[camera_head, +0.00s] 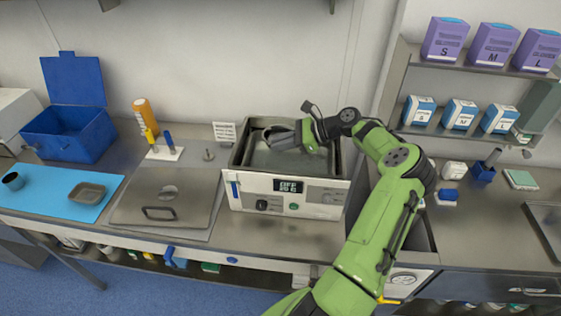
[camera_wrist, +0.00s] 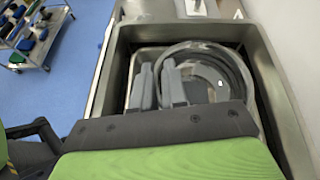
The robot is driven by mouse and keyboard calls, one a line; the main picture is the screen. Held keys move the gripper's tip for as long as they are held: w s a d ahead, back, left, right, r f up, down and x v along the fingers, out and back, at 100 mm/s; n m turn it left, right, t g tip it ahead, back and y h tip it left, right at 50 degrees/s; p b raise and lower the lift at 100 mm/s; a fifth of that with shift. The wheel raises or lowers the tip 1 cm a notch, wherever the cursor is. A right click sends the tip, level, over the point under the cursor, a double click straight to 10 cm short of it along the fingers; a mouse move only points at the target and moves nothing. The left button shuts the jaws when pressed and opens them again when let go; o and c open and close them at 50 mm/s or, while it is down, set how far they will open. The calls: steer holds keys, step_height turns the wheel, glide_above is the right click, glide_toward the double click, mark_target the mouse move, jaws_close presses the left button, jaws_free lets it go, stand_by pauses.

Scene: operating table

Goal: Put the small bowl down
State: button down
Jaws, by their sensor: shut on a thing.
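My gripper (camera_head: 280,138) reaches into the open basin of the water bath (camera_head: 290,189) from the right. In the wrist view my gripper's two grey fingers (camera_wrist: 158,70) are close together, shut on the near-left rim of the small bowl (camera_wrist: 206,52). The bowl is round, shiny and metallic, and lies mostly to the right of the fingers. In the head view only a bit of the bowl (camera_head: 270,131) shows beside the fingers. The bowl is within the basin's walls; I cannot tell whether it touches the bottom.
The flat metal lid (camera_head: 165,212) lies left of the bath. A blue mat (camera_head: 60,187) farther left holds a dark cup (camera_head: 13,181) and a small tray (camera_head: 87,193). A blue open box (camera_head: 68,135) stands behind. Shelves (camera_head: 400,95) with boxes rise at right.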

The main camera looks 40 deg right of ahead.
step_height(320, 180, down, 7)
steer(key=shift+f, duration=0.1)
steer(key=shift+f, duration=0.6)
steer(key=c, duration=1.1)
jaws_free()
steer(key=shift+f, duration=0.1)
steer(key=shift+c, duration=0.2)
steer(key=shift+r, duration=0.7)
steer(key=v, duration=0.7)
steer(key=shift+s+d, duration=0.15)
steer(key=shift+s, duration=0.05)
steer(key=shift+r, duration=0.2)
